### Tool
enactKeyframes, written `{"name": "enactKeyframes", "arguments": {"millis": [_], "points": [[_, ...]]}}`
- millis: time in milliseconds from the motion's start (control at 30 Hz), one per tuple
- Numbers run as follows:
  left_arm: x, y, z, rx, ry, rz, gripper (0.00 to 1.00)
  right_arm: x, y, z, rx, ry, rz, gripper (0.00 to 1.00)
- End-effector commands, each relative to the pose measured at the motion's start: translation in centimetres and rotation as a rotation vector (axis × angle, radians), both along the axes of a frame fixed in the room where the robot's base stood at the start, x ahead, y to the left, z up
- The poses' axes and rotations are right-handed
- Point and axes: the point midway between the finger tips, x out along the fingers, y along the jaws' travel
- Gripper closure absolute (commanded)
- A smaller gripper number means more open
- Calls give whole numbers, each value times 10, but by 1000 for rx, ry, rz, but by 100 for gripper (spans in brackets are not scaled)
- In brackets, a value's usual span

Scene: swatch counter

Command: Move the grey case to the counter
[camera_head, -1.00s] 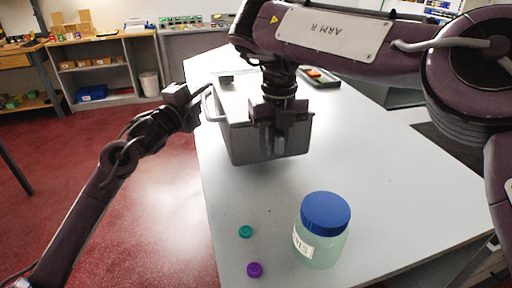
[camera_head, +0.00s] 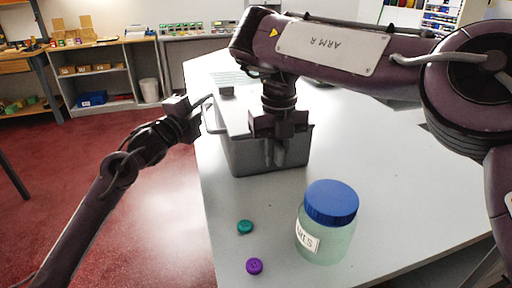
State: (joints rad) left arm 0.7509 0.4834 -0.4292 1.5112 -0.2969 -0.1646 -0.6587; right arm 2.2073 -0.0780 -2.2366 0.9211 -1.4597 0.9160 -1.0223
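The grey case (camera_head: 250,156) is an open-looking dark grey box, upright over the counter (camera_head: 375,150) near its left edge. A pale handle loop shows at its left end. My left gripper (camera_head: 205,104) is at that handle and appears shut on it; its fingertips are small and partly hidden. My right gripper (camera_head: 282,150) points down at the case's near right side and appears shut on it, its fingers partly hidden. The case's base is at or very close to the counter top; I cannot tell if it touches.
A jar with a blue lid (camera_head: 331,203) stands on the counter in front of the case. A teal cap (camera_head: 245,227) and a purple cap (camera_head: 254,266) lie left of it. The counter right of the jar is clear. Shelves and a white bin (camera_head: 149,90) stand behind.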

Motion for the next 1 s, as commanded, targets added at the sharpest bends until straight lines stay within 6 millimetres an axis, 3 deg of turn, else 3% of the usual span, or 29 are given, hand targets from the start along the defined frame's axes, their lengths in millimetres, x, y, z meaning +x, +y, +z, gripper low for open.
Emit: {"name": "enactKeyframes", "arguments": {"millis": [33, 133, 533, 1000], "points": [[0, 0, 1, 0, 0, 0, 80, 0, 0, 2, 2, -2, -1, 76], [0, 0, 2, 0, 0, 0, 68, 0, 0, 2, 1, 0, -1, 64], [-7, 5, 1, -1, -1, 1, 68, 0, 0, 1, 1, 1, 0, 64], [-87, 47, -13, 3, 2, 0, 68, 0, 0, 1, 0, 2, 1, 64]]}}
